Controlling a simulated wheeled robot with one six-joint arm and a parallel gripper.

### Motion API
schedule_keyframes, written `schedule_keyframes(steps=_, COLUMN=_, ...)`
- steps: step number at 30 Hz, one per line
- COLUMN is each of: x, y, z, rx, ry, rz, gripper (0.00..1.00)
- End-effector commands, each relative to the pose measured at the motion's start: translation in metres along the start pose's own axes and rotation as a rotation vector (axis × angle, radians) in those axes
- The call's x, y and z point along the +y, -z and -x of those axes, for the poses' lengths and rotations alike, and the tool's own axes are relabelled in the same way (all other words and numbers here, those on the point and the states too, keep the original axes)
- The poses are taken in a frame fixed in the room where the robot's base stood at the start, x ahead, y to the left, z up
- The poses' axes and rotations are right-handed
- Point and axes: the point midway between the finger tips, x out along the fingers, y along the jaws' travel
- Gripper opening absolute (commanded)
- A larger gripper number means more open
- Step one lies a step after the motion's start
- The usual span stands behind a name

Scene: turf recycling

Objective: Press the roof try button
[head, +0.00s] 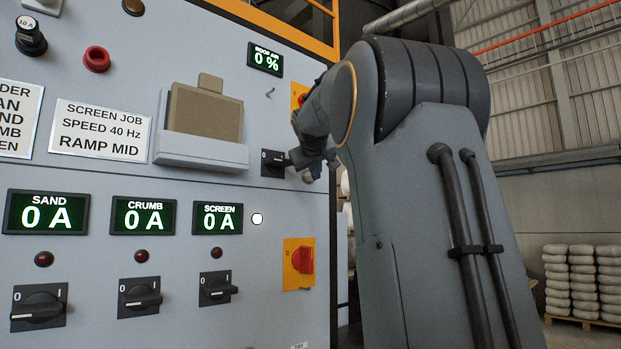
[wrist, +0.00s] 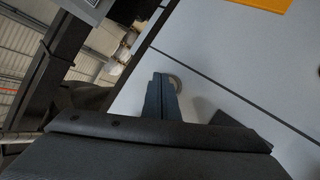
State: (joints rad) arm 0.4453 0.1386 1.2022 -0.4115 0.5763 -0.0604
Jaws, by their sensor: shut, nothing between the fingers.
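The panel's upper right carries a small display reading ROOF AIR 0 % (head: 265,59). I see no label naming a roof try button in either view. My gripper (wrist: 161,82) is shut and empty, with its fingers pointing at the pale panel face. A round grey ring-shaped fitting (wrist: 176,83) shows just beside the fingertips and is partly hidden by them. I cannot tell whether the tips touch it. In the head view my gripper (head: 304,158) is at the panel's right edge, beside a black rotary switch (head: 271,163), and my arm hides what lies behind it.
A red-handled switch on a yellow plate (head: 300,262) is below. A clipboard holder (head: 205,118) juts from the panel to the left. Lower left are displays, red lamps and black rotary switches (head: 217,289). Stacked white sacks (head: 583,282) stand far right.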

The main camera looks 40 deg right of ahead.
Motion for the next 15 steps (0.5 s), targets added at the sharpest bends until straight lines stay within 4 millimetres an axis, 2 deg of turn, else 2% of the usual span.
schedule_keyframes(steps=15, x=-0.0034, y=0.0026, z=-0.0043, rx=-0.001, ry=0.001, rz=0.0, gripper=0.0)
